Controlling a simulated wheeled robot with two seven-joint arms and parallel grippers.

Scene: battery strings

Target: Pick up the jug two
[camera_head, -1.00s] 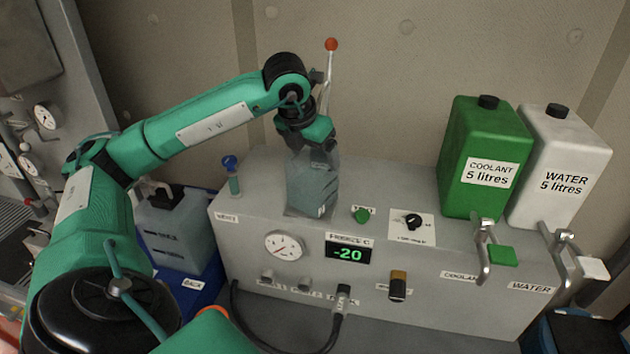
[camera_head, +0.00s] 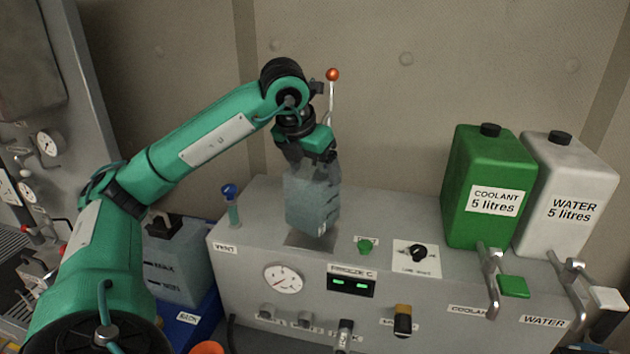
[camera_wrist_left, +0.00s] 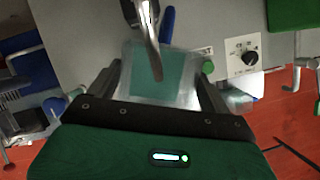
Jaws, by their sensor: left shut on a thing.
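My left gripper (camera_head: 312,162) points down and is shut on a translucent grey-blue jug (camera_head: 312,205). The jug is upright over the top of the grey machine (camera_head: 255,205), just above a dark square patch there. In the left wrist view the jug (camera_wrist_left: 165,75) sits between the two fingers of my left gripper (camera_wrist_left: 160,92). Another translucent jug (camera_head: 178,262), marked with level lines, stands in a blue crate left of the machine. I cannot tell from labels which jug is two. My right gripper is not in view.
A lever with an orange ball (camera_head: 332,75) rises close behind the held jug. A small blue-capped vent (camera_head: 231,205) stands to its left. Green coolant (camera_head: 485,185) and white water (camera_head: 568,195) tanks stand at right. The machine top between is mostly clear.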

